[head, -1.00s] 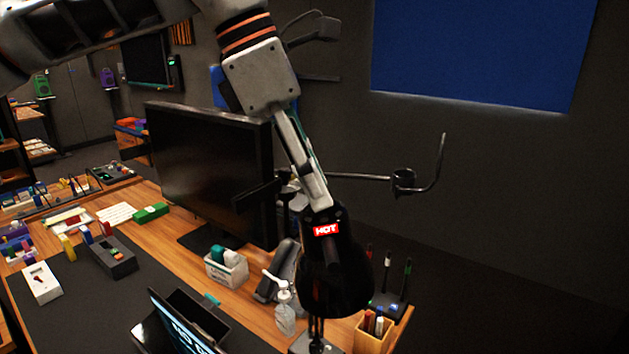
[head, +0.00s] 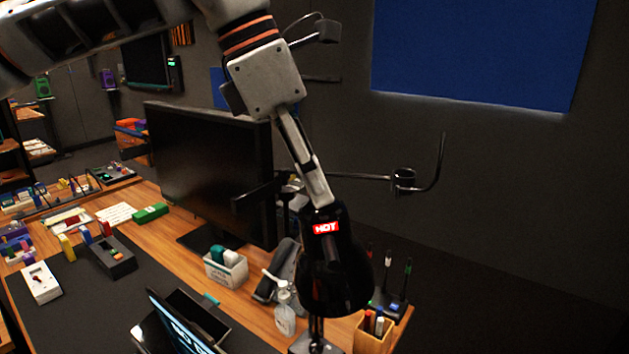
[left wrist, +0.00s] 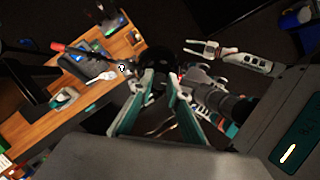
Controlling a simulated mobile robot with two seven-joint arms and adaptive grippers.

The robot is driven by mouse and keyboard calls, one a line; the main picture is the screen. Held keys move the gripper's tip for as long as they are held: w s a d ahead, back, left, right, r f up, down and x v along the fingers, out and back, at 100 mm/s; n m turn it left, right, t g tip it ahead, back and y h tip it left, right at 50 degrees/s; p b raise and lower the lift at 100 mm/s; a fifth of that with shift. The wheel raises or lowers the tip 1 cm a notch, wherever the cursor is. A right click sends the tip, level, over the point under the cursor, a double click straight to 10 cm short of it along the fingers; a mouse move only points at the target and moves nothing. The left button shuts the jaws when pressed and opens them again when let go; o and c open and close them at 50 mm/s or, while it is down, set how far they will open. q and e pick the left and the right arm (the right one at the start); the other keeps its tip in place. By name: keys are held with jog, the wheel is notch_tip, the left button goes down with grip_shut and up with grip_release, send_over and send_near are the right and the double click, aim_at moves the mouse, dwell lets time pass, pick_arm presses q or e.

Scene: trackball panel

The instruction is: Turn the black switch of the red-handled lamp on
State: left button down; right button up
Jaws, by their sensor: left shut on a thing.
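A black lamp (head: 337,268) with a red HOT label stands at the right end of the desk, its shade facing down. My left gripper (head: 324,203) reaches down from above with its fingertips at the top of the shade. Its fingers hide what is between them, which appears to be the black switch. In the left wrist view my left gripper (left wrist: 161,74) has its two teal-edged fingers close together over the dark lamp top (left wrist: 153,57). No red handle is clear on this lamp in the head view. I see no light from under the shade.
The monitor (head: 210,170) stands left of the lamp. A thin dark rod arm (head: 360,177) passes just behind my gripper. A pump bottle (head: 284,318), a white box (head: 226,270) and a pen holder (head: 372,335) stand close by. The room right of the desk looks clear.

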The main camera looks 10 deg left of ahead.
pick_arm(q)
jog(key=n+b, duration=0.1)
jog(key=n, duration=0.2)
jog(key=shift+t, duration=0.3)
jog(key=n+b, duration=0.1)
jog(key=n, duration=0.1)
jog(key=shift+n+t+y, duration=0.3)
jog(key=shift+n+y, duration=0.1)
jog(key=n, duration=0.2)
jog(key=shift+s+n+b, duration=0.1)
jog(key=shift+n+b, duration=0.2)
jog(key=shift+d+n+y, duration=0.1)
jog(key=shift+n+y, duration=0.4)
jog(key=shift+n, duration=0.8)
jog(key=shift+r, duration=0.1)
jog(key=c, duration=1.9)
grip_release()
jog(key=shift+t, duration=0.3)
